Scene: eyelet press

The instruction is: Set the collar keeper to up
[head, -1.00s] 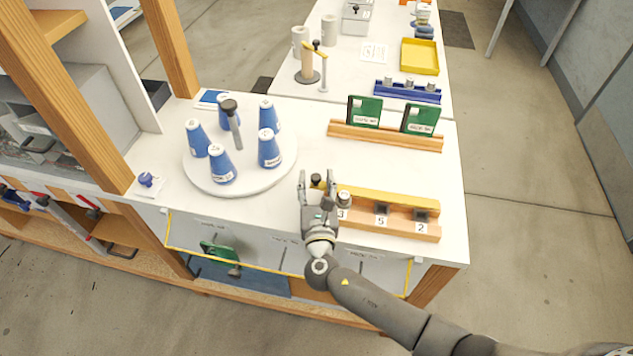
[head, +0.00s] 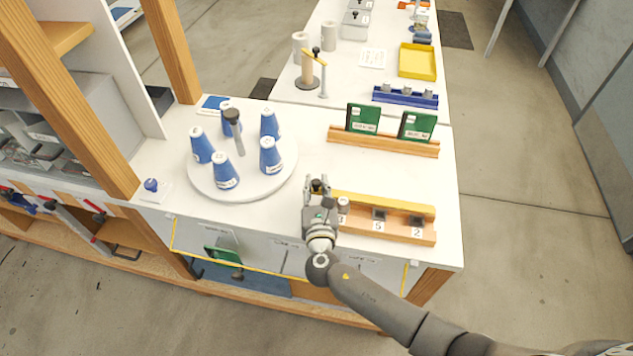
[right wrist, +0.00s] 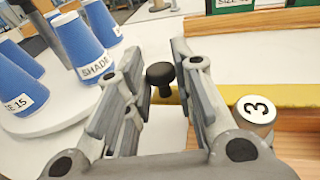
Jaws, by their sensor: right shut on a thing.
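The collar keeper appears to be the yellow bar (head: 385,204) lying flat along the back of a wooden rack (head: 428,237); it also shows in the right wrist view (right wrist: 285,94). A black knob (right wrist: 160,73) stands at its left end. My right gripper (head: 317,185) is at this end, with its fingers on either side of the knob, shut on it. Numbered collars sit in the rack; the one marked 3 (right wrist: 256,108) is just right of my fingers. The fingers partly hide the knob's base and the bar's end. My left gripper is out of view.
A round white turntable (head: 270,182) with several blue cones stands to the left. A wooden stand (head: 385,142) with two green plates lies behind the rack. Bare white tabletop separates them. Yellow-edged drawers (head: 280,265) are below the front edge.

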